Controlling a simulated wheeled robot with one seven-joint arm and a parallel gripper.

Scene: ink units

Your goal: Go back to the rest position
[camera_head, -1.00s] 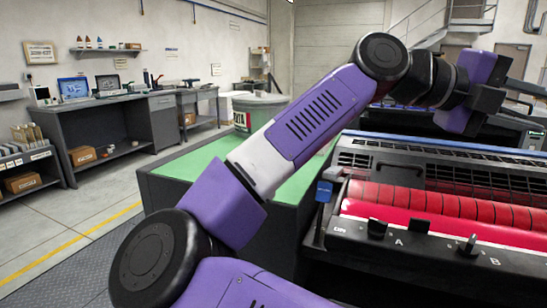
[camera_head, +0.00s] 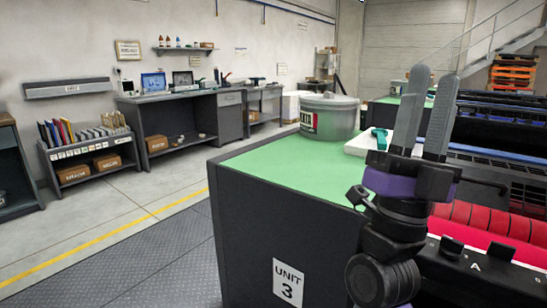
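My gripper (camera_head: 434,76) stands at the right of the head view with its two long grey fingers pointing up. The fingers are apart with a visible gap and nothing between them. It shows in front of the ink unit (camera_head: 486,262) with the red roller, above the near end of that unit in the picture. Only the wrist part of my arm shows below the purple gripper body.
A green-topped cabinet (camera_head: 248,165) marked Unit 3 stands left of my gripper. It bears a grey ink drum (camera_head: 342,117) and a white block with a teal-handled tool (camera_head: 379,138). Workbenches (camera_head: 178,118) line the back wall. The floor (camera_head: 120,212) at left is clear.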

